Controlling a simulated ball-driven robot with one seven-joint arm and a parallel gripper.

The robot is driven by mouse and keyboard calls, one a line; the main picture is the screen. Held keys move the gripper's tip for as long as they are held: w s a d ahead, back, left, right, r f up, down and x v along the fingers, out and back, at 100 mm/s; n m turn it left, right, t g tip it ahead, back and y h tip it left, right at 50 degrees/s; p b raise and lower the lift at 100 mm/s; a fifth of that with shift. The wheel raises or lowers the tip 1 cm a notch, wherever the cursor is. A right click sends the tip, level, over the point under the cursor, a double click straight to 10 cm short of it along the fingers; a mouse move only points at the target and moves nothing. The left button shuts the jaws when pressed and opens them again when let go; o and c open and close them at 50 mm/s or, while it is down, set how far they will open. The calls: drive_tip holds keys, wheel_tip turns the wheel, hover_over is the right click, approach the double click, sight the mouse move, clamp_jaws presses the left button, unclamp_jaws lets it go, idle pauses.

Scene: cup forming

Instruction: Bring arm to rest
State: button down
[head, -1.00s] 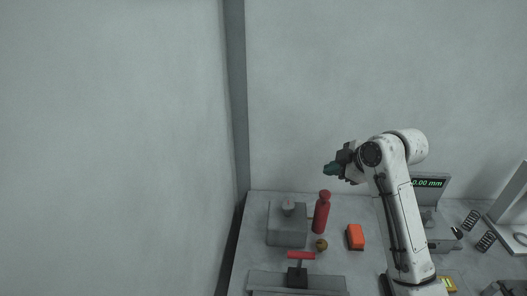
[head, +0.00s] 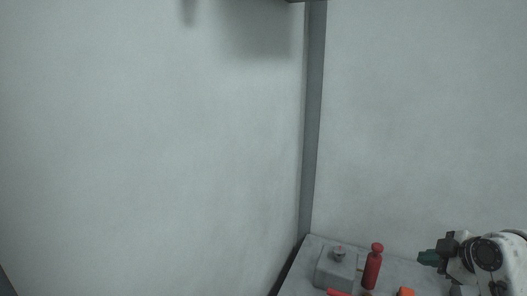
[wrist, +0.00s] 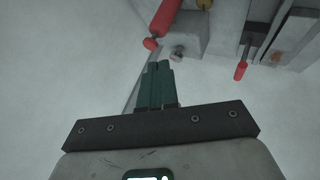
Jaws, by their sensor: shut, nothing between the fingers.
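My gripper (head: 428,258) is at the lower right of the head view, raised above the workbench (head: 312,262) and pointing left. In the wrist view its green fingers (wrist: 156,84) are together with nothing between them. It is apart from the objects on the bench. Most of my arm is cut off by the right and bottom edges of the head view.
On the bench are a grey block with a small knob (head: 335,268), a red bottle (head: 372,268), an orange block (head: 406,292) and a red handle (head: 338,293). The wrist view shows the red bottle (wrist: 163,17) and a red-handled tool (wrist: 241,68). Bare walls surround the bench.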

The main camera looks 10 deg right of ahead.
drive_tip(key=s+a+f+m+g, duration=0.1)
drive_tip(key=s+a+f+m, duration=0.1)
drive_tip(key=s+a+f, duration=0.2)
drive_tip(key=s+a+f+m+g, duration=0.1)
drive_tip(key=s+a+f+m, duration=0.1)
drive_tip(key=s+a+f, duration=0.2)
drive_tip(key=s+a+f+m+g+y, duration=0.1)
drive_tip(key=s+a+f+m, duration=0.1)
drive_tip(key=s+a+f, duration=0.2)
drive_tip(key=shift+s+a+f+g, duration=0.1)
drive_tip(key=shift+a+f+g, duration=0.05)
drive_tip(key=shift+a+f, duration=0.9)
drive_tip(key=shift+s+a+f+g, duration=0.1)
drive_tip(key=shift+a+f+g, duration=0.05)
drive_tip(key=shift+a+f, duration=0.9)
drive_tip(key=s+f+m+g+h, duration=0.1)
drive_tip(key=s+f, duration=0.3)
drive_tip(key=s, duration=0.7)
drive_tip(key=s+a+f+m+g+h, duration=0.1)
drive_tip(key=s+f+m+g, duration=0.2)
drive_tip(key=s, duration=0.8)
drive_tip(key=shift+f+m+g, duration=0.3)
drive_tip(key=shift+f+m, duration=0.05)
drive_tip(key=shift+m, duration=0.15)
drive_tip(key=shift+w, duration=0.1)
